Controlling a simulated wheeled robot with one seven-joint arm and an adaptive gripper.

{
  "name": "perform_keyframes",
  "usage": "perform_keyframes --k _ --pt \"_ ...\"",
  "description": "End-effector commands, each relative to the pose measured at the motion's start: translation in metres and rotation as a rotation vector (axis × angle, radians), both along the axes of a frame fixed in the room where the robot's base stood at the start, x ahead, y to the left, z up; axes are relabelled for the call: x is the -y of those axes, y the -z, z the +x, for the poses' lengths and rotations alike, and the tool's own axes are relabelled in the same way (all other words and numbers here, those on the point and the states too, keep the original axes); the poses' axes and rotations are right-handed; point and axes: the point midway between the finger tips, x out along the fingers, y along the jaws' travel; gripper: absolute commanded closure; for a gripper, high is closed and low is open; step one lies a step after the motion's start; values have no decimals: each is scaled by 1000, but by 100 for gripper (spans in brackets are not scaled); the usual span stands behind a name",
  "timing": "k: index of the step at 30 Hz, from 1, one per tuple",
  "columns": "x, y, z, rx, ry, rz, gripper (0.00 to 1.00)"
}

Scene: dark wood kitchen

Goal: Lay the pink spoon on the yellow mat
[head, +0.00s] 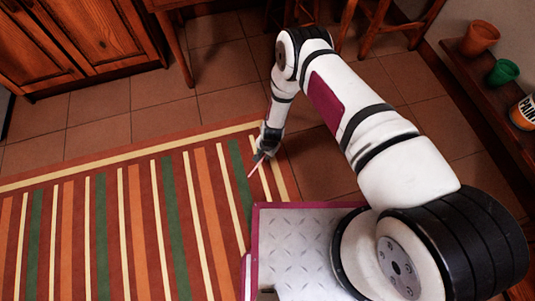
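My gripper (265,150) is small in the head view, at the end of my bent arm, over the right end of the striped rug. It appears shut on a thin, pale pink item, which I take for the pink spoon (255,168). The spoon sticks out below the fingers, tilted down and to the left. Its other end is hidden in the gripper. Its height above the rug is hard to tell. I see no separate yellow mat in this view.
A striped rug (145,215) covers the tiled floor (100,129) at left. Wooden cabinets (88,40) stand at upper left, with wooden furniture legs (175,47) beside them. A shelf at right holds a terracotta pot (480,38), a green pot (503,72) and a paint can (524,112).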

Motion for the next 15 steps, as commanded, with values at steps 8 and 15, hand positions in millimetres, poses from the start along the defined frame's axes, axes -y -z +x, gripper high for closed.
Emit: perform_keyframes --k 8,15 --pt "-4 26 1 0 1 0 83" --pt "-3 25 2 0 1 0 83"
